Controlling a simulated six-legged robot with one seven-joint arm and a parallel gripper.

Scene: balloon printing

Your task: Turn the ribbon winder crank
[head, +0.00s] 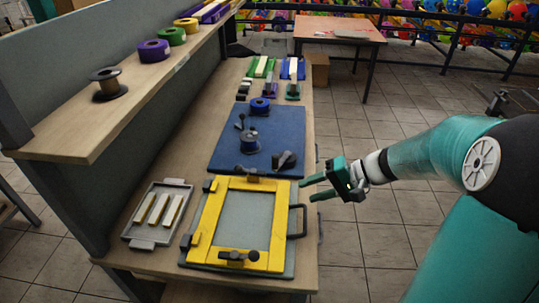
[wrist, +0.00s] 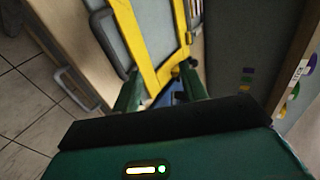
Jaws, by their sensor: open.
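The ribbon winder (head: 250,143), a dark blue spool with a small dark crank handle (head: 239,123) beside it, stands on a blue mat (head: 228,155) in the middle of the workbench. My gripper (head: 306,190) is open and empty at the bench's right edge, beside the far right corner of a yellow frame (head: 279,235). It is apart from the winder, to its right and nearer the camera. In the wrist view my open gripper (wrist: 163,90) shows two green fingers, with the yellow frame (wrist: 131,32) beyond them. I cannot make out the crank there.
A black clamp-like part (head: 285,160) sits on the mat between winder and gripper. A grey tray (head: 150,243) with white bars lies left of the frame. A blue ribbon spool (head: 260,104) stands behind. A shelf (head: 110,110) with several spools runs along the left.

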